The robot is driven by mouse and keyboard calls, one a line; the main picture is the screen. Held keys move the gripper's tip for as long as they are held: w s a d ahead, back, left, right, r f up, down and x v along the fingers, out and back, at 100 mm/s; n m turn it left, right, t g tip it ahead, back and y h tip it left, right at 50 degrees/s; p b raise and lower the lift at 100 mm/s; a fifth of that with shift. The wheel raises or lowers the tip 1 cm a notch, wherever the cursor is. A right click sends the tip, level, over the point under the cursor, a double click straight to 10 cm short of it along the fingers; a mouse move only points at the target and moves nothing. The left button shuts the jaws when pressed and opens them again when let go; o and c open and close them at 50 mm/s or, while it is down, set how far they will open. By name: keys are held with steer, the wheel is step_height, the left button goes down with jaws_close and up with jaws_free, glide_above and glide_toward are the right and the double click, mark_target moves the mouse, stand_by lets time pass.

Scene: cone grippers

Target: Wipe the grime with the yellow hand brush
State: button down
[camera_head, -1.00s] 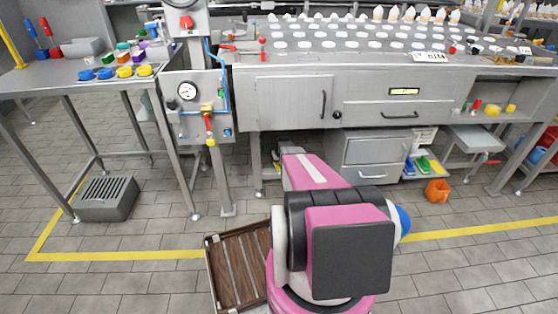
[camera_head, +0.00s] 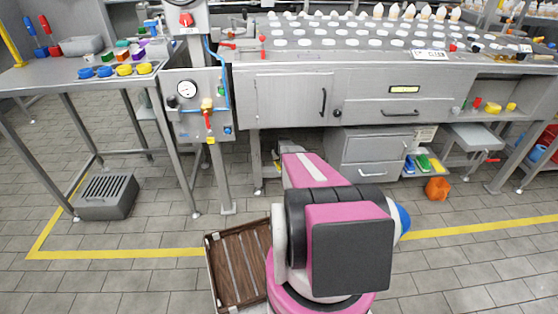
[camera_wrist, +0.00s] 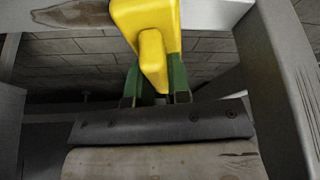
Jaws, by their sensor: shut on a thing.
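The yellow hand brush (camera_wrist: 146,20) shows large at the top middle of the wrist view. My gripper (camera_wrist: 156,92) is shut on it, with a dark green finger on each side of its lower part. I cannot see its bristles clearly. A dark brown patch (camera_wrist: 72,13) lies on a pale bar at the top left of the wrist view; I cannot tell whether it is the grime. In the head view my pink and black arm hides my gripper and the brush.
A long steel worktable (camera_head: 290,85) with drawers spans the back, and a steel side table (camera_head: 60,75) stands at left. A gauge panel (camera_head: 196,104) stands between them. A brown slatted crate (camera_head: 238,265), grey vented box (camera_head: 104,196) and orange bin (camera_head: 437,189) are on the floor.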

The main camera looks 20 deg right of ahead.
steer(key=shift+f, duration=0.6)
steer(key=shift+d, duration=0.1)
steer(key=shift+s+d+r, duration=0.1)
steer(key=shift+s+d, duration=0.15)
steer(key=shift+d, duration=0.55)
steer(key=shift+s+d, duration=0.25)
steer(key=shift+d, duration=0.55)
steer(key=shift+s+d, duration=0.45)
steer(key=shift+d, duration=1.2)
steer(key=shift+s+d, duration=0.5)
steer(key=shift+d, duration=1.15)
steer(key=shift+s+d, duration=0.45)
steer(key=shift+d, duration=1.2)
steer(key=shift+w+a, duration=0.25)
steer(key=shift+a, duration=0.6)
steer(key=shift+w+a, duration=0.2)
steer(key=shift+a, duration=0.65)
steer(key=shift+w+a, duration=0.35)
steer(key=shift+a, duration=0.8)
steer(key=shift+w+a, duration=0.3)
steer(key=shift+a, duration=0.8)
steer(key=shift+w+a, duration=0.35)
steer(key=shift+a, duration=0.8)
steer(key=shift+w+a, duration=0.25)
steer(key=shift+a, duration=0.55)
steer(key=shift+w+a, duration=0.2)
steer(key=shift+a, duration=0.6)
